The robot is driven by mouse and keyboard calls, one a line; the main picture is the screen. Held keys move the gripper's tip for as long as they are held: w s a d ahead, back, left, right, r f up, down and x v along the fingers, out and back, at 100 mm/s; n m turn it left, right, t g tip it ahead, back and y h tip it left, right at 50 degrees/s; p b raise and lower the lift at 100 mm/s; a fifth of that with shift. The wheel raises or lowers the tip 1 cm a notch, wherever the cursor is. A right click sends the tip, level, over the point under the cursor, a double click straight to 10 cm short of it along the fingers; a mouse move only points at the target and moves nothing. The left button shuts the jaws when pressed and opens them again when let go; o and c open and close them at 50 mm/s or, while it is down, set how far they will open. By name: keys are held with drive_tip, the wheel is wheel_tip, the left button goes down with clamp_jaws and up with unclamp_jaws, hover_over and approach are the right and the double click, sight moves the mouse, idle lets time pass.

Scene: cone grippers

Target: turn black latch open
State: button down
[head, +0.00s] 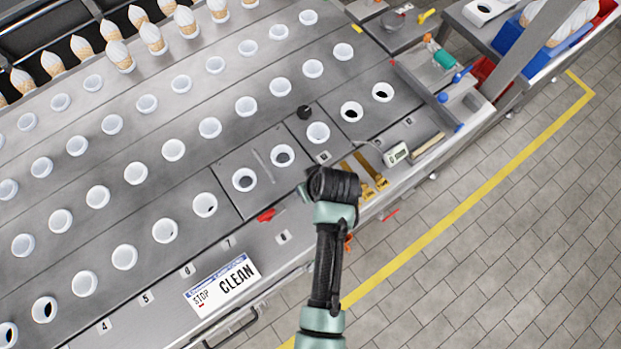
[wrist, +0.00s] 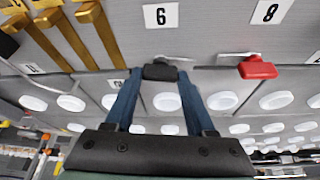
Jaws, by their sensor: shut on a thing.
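A red latch (wrist: 258,69) sits right of the black one; it also shows in the head view (head: 267,214). Brass-coloured bars (head: 371,175) stand close beside my gripper. White cups (head: 244,179) fill holes in the plates. The tiled floor (head: 480,230) is clear.

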drive_tip(key=shift+w+r+n+y, duration=0.1)
drive_tip(key=shift+n+y, duration=0.3)
drive_tip(key=shift+n, duration=0.7)
drive_tip(key=shift+g, duration=0.3)
drive_tip(key=shift+c, duration=1.2)
unclamp_jaws()
drive_tip(key=b+v, duration=0.1)
drive_tip(key=v, duration=1.2)
drive_tip(key=shift+b, duration=0.35)
